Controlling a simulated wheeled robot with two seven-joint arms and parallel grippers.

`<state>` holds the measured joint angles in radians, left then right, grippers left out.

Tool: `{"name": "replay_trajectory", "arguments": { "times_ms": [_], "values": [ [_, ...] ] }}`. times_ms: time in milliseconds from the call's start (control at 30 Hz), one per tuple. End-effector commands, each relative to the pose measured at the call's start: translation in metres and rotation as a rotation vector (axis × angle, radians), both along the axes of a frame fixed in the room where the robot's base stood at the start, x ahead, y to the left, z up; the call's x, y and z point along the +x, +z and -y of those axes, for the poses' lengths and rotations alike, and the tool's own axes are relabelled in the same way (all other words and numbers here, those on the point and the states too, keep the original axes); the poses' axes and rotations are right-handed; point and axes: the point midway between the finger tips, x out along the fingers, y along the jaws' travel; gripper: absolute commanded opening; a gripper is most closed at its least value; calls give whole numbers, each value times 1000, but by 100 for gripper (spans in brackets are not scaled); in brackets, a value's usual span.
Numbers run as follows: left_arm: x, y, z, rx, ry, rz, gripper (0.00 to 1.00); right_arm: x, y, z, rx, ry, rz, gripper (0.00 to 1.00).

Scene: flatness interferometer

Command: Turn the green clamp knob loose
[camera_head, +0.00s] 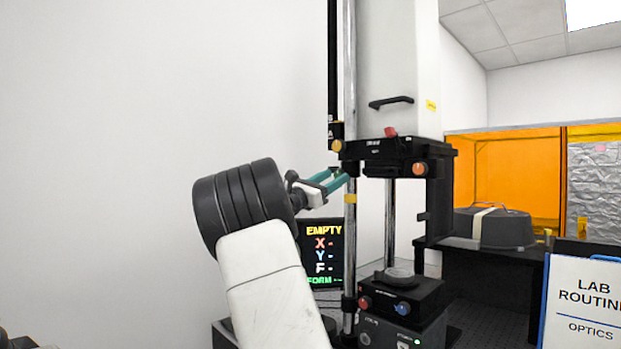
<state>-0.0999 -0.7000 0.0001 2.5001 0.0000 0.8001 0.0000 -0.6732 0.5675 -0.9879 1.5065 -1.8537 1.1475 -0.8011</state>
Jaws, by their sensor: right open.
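My right gripper (338,180) has teal fingers and reaches toward the left side of the interferometer's black carriage (385,152). The fingers are apart, with a gap between them, and nothing is clearly held. The fingertips are close to the chrome column (350,100), just below a yellow knob (337,146). I cannot make out a green clamp knob; it may be hidden by the fingers or the column. Whether the fingertips touch anything is not clear. My left gripper is not in view.
An orange knob (419,168) and a red knob (390,132) are on the carriage. Below is a black stage (400,292) with red and blue knobs. A display (322,252) reads EMPTY. A sign (585,305) stands at right. The left side is bare wall.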

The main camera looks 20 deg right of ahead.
Motion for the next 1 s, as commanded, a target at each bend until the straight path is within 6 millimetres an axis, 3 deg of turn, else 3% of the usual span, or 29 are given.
{"name": "replay_trajectory", "arguments": {
  "times_ms": [133, 433, 700, 1000],
  "values": [
    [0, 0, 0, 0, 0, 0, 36, 3, 5, 11, 0, 0, 1, 50],
    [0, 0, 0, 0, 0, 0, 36, 4, 5, 13, 2, 1, 0, 50],
    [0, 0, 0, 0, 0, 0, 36, 4, 5, 13, 2, 1, 0, 0],
    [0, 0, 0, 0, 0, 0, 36, 4, 5, 13, 12, 1, 22, 0]
  ]
}}
